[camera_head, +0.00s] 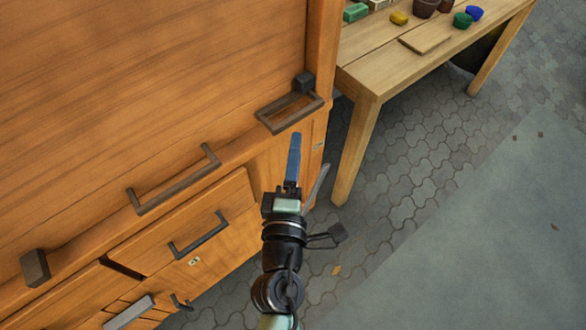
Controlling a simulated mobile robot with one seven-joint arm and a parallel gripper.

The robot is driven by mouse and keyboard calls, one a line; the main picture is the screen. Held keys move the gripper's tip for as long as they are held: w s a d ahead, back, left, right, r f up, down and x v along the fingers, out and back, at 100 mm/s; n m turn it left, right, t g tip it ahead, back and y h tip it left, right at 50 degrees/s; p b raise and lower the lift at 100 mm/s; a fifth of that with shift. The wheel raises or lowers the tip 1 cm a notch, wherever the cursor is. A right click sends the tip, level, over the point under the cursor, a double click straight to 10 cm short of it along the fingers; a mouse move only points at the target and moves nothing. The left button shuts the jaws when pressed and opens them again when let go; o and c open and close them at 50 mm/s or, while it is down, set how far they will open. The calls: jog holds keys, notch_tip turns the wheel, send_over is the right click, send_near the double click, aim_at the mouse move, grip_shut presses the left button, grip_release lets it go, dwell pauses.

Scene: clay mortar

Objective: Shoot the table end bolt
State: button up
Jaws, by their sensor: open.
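A dark rectangular metal loop (290,112) with a dark block (304,82) at its far corner sits at the right end of the wooden cabinet (150,75), the end nearest the table. It looks like the table end bolt, but I cannot tell whether it is shot. My gripper (309,153) is open and appears empty, with one blue finger and one grey finger spread apart. It is just below the loop in the picture, by the cabinet's right corner. No contact with the loop is clear.
A wooden table (395,75) stands at upper right with pots, coloured bowls and a board (425,38). The cabinet front has a long handle (175,182), a drawer handle (199,236) and another dark block (35,268) at left. Paved floor (425,150) is open at right.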

jog(key=shift+s+a+b, duration=0.15)
jog(key=shift+s, duration=0.7)
jog(key=shift+s+a+b, duration=0.15)
jog(key=shift+s, duration=0.65)
